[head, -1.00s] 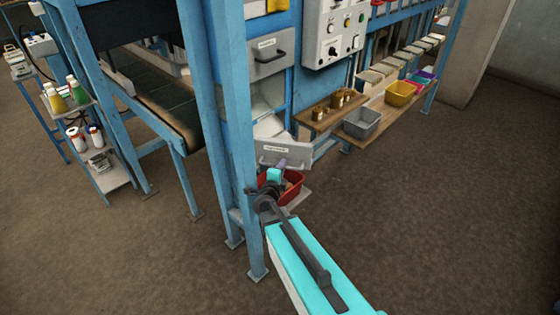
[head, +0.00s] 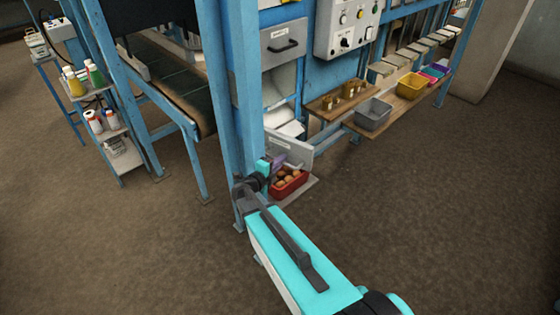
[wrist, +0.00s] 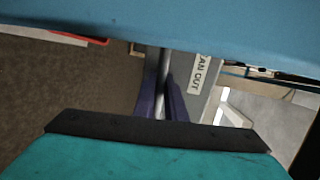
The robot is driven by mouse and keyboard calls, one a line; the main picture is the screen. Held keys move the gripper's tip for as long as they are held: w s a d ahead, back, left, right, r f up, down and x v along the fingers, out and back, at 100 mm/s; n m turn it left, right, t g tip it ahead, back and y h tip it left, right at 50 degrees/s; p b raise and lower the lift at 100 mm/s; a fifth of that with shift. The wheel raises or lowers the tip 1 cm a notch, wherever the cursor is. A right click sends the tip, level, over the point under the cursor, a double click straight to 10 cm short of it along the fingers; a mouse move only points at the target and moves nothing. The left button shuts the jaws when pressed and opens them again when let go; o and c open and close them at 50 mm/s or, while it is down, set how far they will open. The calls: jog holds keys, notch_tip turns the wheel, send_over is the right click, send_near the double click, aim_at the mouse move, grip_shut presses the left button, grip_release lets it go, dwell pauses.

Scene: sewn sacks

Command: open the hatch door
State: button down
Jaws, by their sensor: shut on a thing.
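The hatch door (head: 299,151) is a pale grey panel low on the blue machine, standing out at an angle from the frame below a white chute. In the wrist view the door (wrist: 205,101) carries a label (wrist: 198,76) of which "AN OUT" is readable. My gripper (head: 276,163) reaches the door's near side. In the wrist view the purple fingers of my gripper (wrist: 161,98) are shut around the door's grey bar handle (wrist: 163,66). Part of the handle is hidden between the fingers.
A red tray (head: 289,195) of round brown things sits on the floor plate just below the door. A blue post (head: 233,110) stands close left of my gripper. A wooden shelf (head: 398,105) with bins is at the right. The floor in front is clear.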

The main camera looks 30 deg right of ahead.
jog(key=shift+w+r, duration=0.2)
jog(key=c, duration=2.1)
grip_release()
jog(key=shift+d+f, duration=0.1)
jog(key=shift+f, duration=0.05)
jog(key=shift+s, duration=0.1)
jog(key=shift+s, duration=0.15)
jog(key=b+v, duration=0.4)
jog(key=v, duration=0.9)
jog(key=shift+a+b, duration=0.3)
jog(key=shift+a, duration=0.05)
